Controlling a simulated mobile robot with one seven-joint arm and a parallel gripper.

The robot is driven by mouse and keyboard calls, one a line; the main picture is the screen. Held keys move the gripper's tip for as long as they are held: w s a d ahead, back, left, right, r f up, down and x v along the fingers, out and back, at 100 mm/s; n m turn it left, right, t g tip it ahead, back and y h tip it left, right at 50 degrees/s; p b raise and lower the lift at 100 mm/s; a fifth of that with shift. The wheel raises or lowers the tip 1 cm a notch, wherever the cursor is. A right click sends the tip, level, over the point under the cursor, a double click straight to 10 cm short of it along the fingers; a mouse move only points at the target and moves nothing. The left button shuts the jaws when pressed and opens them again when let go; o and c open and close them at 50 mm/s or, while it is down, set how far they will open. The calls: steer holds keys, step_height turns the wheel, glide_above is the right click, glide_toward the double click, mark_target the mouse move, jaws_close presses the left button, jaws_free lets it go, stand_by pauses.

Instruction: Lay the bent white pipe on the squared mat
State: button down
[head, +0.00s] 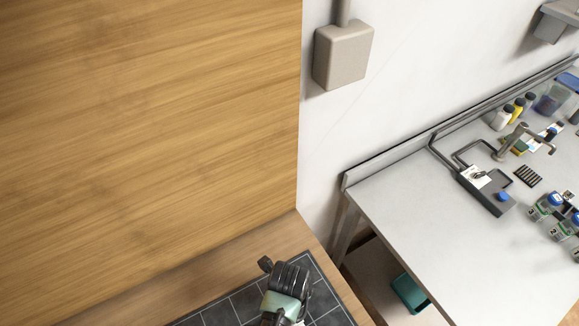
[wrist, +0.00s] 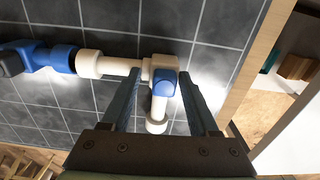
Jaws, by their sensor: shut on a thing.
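The bent white pipe (wrist: 153,66) shows in the wrist view, with a corner piece and a short leg pointing down the picture. A blue part sits at its corner, and a blue fitting (wrist: 60,58) adjoins its left end. My gripper (wrist: 163,80) is shut on the pipe near the corner, one finger on each side of the short leg. The dark squared mat (wrist: 225,62) lies behind the pipe; I cannot tell whether they touch. The mat also shows at the bottom of the head view (head: 217,314), where my wrist hides part of it and the pipe is hardly visible.
A wooden panel (head: 150,120) fills the left of the head view, beside the mat. A white bench (head: 440,215) stands at right with a dark tray (head: 487,190), a tap (head: 512,140) and bottles (head: 503,118). A teal bin (head: 409,292) sits below it. A grey box (head: 343,56) hangs on the wall.

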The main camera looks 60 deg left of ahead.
steer(key=shift+c, duration=0.7)
jaws_free()
steer(key=shift+f, duration=0.1)
